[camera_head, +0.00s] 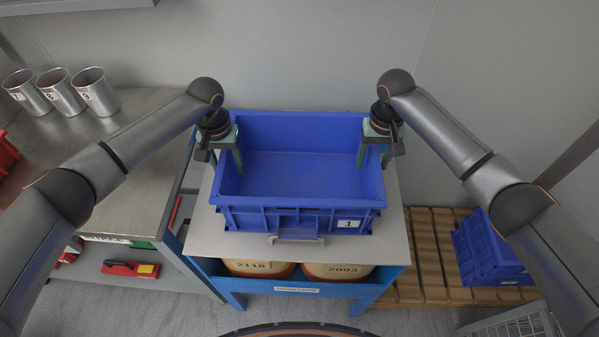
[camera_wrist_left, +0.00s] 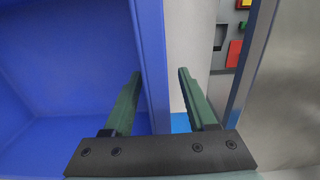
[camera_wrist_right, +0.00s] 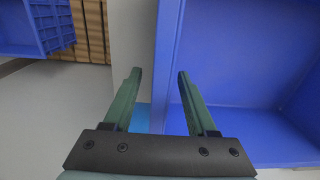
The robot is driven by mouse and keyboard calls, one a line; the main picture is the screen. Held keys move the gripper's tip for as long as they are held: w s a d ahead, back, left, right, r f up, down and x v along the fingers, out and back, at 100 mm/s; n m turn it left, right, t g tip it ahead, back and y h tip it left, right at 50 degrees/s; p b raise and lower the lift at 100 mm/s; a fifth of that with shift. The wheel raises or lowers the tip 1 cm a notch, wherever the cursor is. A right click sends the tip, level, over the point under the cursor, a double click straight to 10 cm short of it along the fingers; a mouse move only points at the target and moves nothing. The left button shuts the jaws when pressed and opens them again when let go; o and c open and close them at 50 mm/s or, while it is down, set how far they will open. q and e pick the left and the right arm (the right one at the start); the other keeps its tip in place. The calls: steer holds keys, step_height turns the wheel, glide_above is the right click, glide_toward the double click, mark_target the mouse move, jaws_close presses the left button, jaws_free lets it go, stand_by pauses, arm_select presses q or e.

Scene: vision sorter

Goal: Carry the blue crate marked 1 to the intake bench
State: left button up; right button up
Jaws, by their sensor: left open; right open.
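The blue crate (camera_head: 300,213), with a white label marked 1 (camera_head: 349,224), stands upright and empty on a grey-topped bench with a blue frame (camera_head: 395,250). My left gripper (camera_head: 227,158) is open at the crate's left wall. In the left wrist view its fingers (camera_wrist_left: 158,95) sit on either side of that wall (camera_wrist_left: 152,60). My right gripper (camera_head: 374,155) is open at the crate's right wall. In the right wrist view its fingers (camera_wrist_right: 160,95) straddle that wall (camera_wrist_right: 167,60). I cannot tell whether any finger touches the crate.
A metal-topped bench (camera_head: 135,165) with several silver cups (camera_head: 62,92) stands at left. Two round containers (camera_head: 337,271) sit beneath the crate's bench. A second blue crate (camera_head: 487,250) rests on a wooden pallet (camera_head: 428,255) at right. Grey floor shows in front.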

arm_select(q)
steer(key=shift+f, duration=0.3)
arm_select(e)
steer(key=shift+f, duration=0.3)
arm_select(q)
steer(key=shift+c, duration=0.2)
arm_select(e)
steer(key=shift+c, duration=0.2)
arm_select(q)
jaws_close()
arm_select(e)
jaws_close()
arm_select(q)
steer(key=shift+r, duration=0.1)
arm_select(e)
steer(key=shift+r, duration=0.1)
